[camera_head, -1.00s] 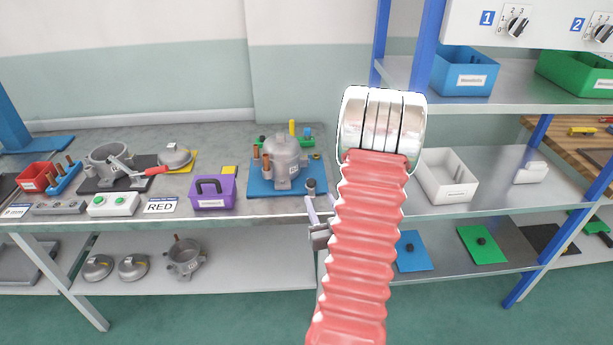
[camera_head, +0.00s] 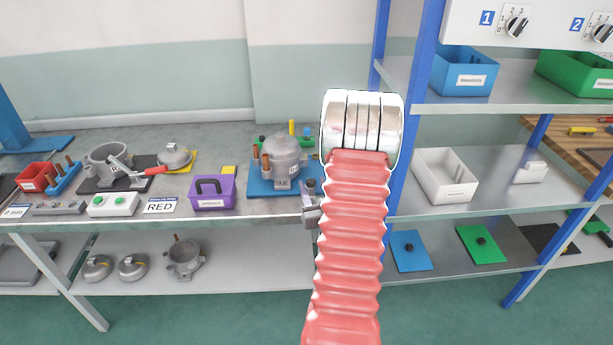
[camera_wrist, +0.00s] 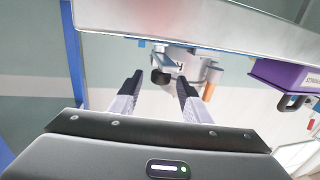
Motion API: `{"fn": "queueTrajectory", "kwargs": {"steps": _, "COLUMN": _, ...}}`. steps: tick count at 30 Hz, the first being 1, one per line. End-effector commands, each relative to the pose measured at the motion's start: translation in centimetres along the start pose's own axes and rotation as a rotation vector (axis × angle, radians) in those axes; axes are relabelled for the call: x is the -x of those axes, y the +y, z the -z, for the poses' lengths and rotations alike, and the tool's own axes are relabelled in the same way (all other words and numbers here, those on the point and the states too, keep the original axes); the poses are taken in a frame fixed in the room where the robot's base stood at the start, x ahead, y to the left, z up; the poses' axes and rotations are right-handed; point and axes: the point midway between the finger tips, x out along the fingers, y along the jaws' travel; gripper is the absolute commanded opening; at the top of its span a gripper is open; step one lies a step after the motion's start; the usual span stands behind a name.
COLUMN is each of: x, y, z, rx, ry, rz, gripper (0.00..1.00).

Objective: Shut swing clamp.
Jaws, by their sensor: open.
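A grey compressor (camera_head: 284,158) stands upright on a blue fixture plate (camera_head: 260,187) on the bench. At the plate's front right corner stands a small post with a dark top (camera_head: 310,187), which looks like the swing clamp; whether it is swung in or out I cannot tell. In the wrist view the dark clamp part (camera_wrist: 161,76) shows beyond and between my fingertips. My gripper (camera_wrist: 158,80) is open and empty, with a finger on each side of that line of sight. In the head view it is just in front of the plate corner, partly hidden by my red arm.
A purple box (camera_head: 213,193) stands left of the fixture. A red-handled clamp (camera_head: 153,170) is on a dark plate further left. A blue shelf post (camera_head: 398,180) and a white bin (camera_head: 445,180) are close on the right. The bench's front edge is near my gripper.

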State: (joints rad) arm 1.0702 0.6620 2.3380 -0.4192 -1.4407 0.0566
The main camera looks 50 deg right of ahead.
Motion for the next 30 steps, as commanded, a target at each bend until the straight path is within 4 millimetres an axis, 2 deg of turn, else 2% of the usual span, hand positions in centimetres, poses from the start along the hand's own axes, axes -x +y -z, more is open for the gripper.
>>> {"fn": "queueTrajectory", "kwargs": {"steps": 6, "x": -3.5, "y": -0.1, "z": 0.0, "rx": 0.0, "ry": 0.001, "rz": 0.002, "gripper": 0.43}}
{"fn": "queueTrajectory", "kwargs": {"steps": 12, "x": -5.8, "y": -0.1, "z": 0.0, "rx": 0.001, "ry": 0.0, "rz": 0.002, "gripper": 0.43}}
{"fn": "queueTrajectory", "kwargs": {"steps": 16, "x": -6.4, "y": -0.1, "z": 0.0, "rx": 0.0, "ry": 0.0, "rz": 0.001, "gripper": 0.43}}
{"fn": "queueTrajectory", "kwargs": {"steps": 24, "x": -6.5, "y": -0.1, "z": 0.0, "rx": 0.0, "ry": -0.001, "rz": 0.001, "gripper": 0.43}}
{"fn": "queueTrajectory", "kwargs": {"steps": 30, "x": -6.5, "y": -0.1, "z": 0.0, "rx": 0.0, "ry": 0.0, "rz": 0.002, "gripper": 0.3}}
